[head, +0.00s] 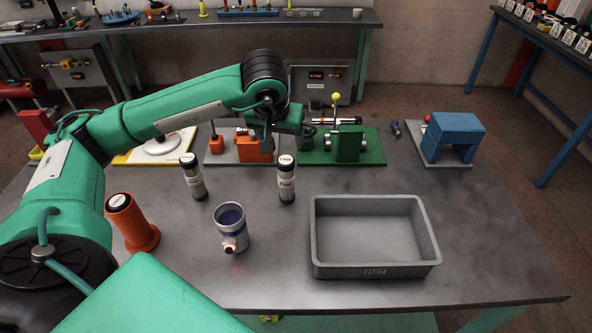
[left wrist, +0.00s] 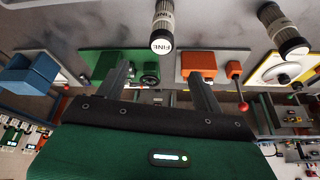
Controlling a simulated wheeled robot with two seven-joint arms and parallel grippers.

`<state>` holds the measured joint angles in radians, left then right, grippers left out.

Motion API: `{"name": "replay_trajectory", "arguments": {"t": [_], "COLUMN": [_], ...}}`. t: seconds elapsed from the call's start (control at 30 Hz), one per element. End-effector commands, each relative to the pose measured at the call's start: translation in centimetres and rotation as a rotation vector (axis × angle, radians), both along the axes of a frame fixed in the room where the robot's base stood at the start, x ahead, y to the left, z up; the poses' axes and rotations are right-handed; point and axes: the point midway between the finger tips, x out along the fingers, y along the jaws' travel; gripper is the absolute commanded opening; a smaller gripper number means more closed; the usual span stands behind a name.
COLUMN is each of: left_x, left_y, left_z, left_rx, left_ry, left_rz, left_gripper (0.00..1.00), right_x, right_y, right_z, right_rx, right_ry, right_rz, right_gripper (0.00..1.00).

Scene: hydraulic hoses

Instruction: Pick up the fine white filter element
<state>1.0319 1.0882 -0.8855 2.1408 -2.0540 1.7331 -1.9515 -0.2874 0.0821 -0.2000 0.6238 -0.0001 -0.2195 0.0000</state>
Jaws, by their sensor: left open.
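The fine filter element (head: 286,181), a pale cylinder with dark ends and a label on top, stands upright on the table left of the grey bin. In the left wrist view its end reading FINE (left wrist: 162,30) shows at the top centre. A similar filter element (head: 193,178) stands to its left, its label too small to read; it also shows in the left wrist view (left wrist: 284,32). My left gripper (head: 268,140) is behind the fine element in the head view, apart from it. Its fingers (left wrist: 161,74) are spread and empty. My right gripper is not seen.
A grey bin (head: 318,240) looks empty at the right. A metal cup-like housing (head: 232,230) and an orange cylinder (head: 131,225) stand at the front left. Fixtures line the back, including a green one (head: 345,145) and a blue block (head: 455,132). The table's right side is clear.

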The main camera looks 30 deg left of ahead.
Motion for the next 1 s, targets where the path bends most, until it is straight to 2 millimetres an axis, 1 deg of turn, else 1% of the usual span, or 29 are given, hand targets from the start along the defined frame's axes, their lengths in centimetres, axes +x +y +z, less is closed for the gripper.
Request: {"name": "replay_trajectory", "arguments": {"t": [0.07, 0.17, 0.33, 0.43, 0.53, 0.6, 0.7, 0.77, 0.87, 0.9, 1.0], "left_x": [0.2, 0.8, 2.0, 2.6, 2.9, 3.1, 3.4, 3.7, 4.3, 4.6, 4.9], "left_y": [0.1, 0.4, 0.7, 0.9, 1.0, 1.0, 1.2, 1.4, 1.7, 1.7, 1.9], "left_z": [-0.7, -2.3, -5.4, -6.8, -7.6, -7.9, -8.4, -9.0, -10.2, -10.9, -12.0], "left_rx": [0.000, 0.000, 0.000, -0.001, -0.001, -0.001, -0.001, 0.000, -0.001, -0.002, -0.002], "left_ry": [0.004, 0.006, 0.005, 0.004, 0.003, 0.002, 0.004, 0.005, 0.005, 0.005, 0.002], "left_rz": [0.000, 0.002, 0.001, 0.001, 0.000, 0.000, 0.001, 0.002, 0.000, 0.001, 0.001], "left_gripper": [0.68, 0.68, 0.68, 0.68, 0.68, 0.68, 0.68, 0.68, 0.68, 0.68, 0.68], "right_x": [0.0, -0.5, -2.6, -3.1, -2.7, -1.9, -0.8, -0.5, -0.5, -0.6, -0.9], "right_y": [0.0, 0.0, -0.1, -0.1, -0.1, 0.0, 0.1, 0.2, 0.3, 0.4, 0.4], "right_z": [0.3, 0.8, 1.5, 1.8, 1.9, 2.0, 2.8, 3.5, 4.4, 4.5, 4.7], "right_rx": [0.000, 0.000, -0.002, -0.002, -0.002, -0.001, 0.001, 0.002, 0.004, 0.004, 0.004], "right_ry": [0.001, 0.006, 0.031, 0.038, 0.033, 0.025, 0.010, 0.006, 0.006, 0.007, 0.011], "right_rz": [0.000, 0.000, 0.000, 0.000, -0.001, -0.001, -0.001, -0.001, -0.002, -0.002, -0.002], "right_gripper": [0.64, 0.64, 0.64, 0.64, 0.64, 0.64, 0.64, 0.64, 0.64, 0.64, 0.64]}}
